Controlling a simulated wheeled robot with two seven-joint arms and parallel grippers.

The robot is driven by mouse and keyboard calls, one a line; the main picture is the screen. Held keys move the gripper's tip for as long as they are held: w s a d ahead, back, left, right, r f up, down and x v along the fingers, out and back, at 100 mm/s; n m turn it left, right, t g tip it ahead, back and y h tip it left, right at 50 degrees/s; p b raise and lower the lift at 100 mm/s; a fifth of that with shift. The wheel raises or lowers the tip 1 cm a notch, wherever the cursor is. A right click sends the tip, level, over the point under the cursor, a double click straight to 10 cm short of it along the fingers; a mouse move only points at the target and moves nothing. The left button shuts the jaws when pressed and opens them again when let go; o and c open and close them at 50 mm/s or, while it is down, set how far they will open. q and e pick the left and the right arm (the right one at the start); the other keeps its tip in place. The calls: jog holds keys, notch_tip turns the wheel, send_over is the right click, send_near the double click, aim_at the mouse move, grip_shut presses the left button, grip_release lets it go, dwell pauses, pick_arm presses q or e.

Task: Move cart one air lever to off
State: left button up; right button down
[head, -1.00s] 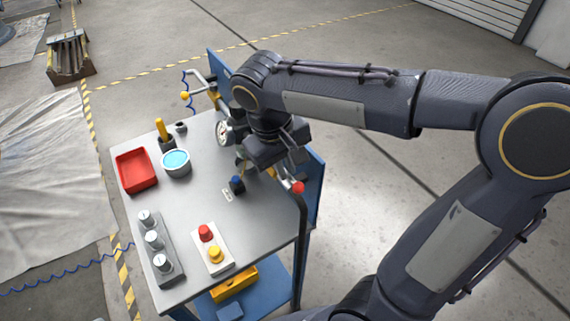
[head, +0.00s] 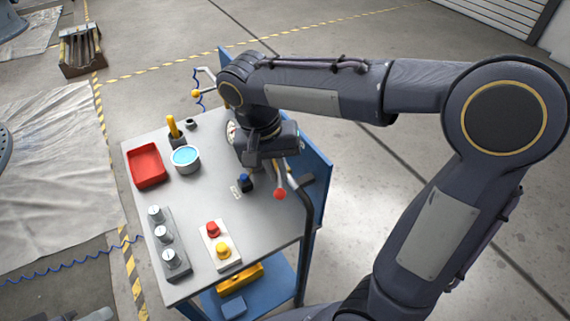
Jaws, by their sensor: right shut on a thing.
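The cart (head: 200,203) has a grey top and a blue back panel. A lever with a red ball knob (head: 279,194) is at the cart's right edge; its pale shaft points down in the picture from beneath my right gripper. My right gripper (head: 272,155) is over that side of the cart and shut on the lever. Its fingertips and the lever's pivot are mostly hidden by the gripper body. Another lever with a yellow ball knob (head: 195,93) is at the cart's far end. My left gripper is out of view.
On the cart are a red tray (head: 147,180), a cup of blue liquid (head: 186,158), a small blue-topped part (head: 245,182), a red-and-yellow button box (head: 220,245) and a block with grey knobs (head: 168,246). A dark handrail (head: 306,215) runs along the right edge.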

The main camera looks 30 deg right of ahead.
jog(key=w+a+m+g+y+p, duration=0.1)
jog(key=w+a+m+p, duration=0.2)
jog(key=m, duration=0.9)
jog(key=shift+w+y+p, duration=0.4)
jog(key=shift+w+p, duration=0.25)
jog(key=shift+w, duration=0.55)
jog(key=shift+r, duration=0.1)
jog(key=c, duration=1.5)
grip_release()
notch_tip(320, 180, up, 8)
jog(key=w, duration=0.1)
jog(key=shift+w+f, duration=0.2)
jog(key=shift+w, duration=0.05)
